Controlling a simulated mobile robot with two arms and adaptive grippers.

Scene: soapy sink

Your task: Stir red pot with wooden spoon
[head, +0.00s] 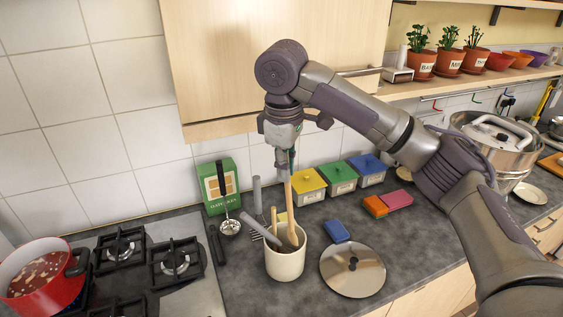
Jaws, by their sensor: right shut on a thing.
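The red pot (38,276) stands on the stove at the left edge, partly cut off, with reddish-brown contents showing inside. A cream utensil crock (285,263) stands on the dark counter and holds several utensils. My right gripper (285,160) points down above the crock and is shut on the top of the wooden spoon (290,200). The spoon stands nearly upright, and its lower end is still within the crock's opening. Other handles lean beside it in the crock. My left gripper is not in view.
A round metal lid (352,270) lies right of the crock. A green box (222,184), a small strainer (230,227) and yellow, green and blue containers (338,178) stand near the wall. Black burner grates (121,250) lie between pot and crock. A wooden cabinet (265,60) hangs behind my right arm.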

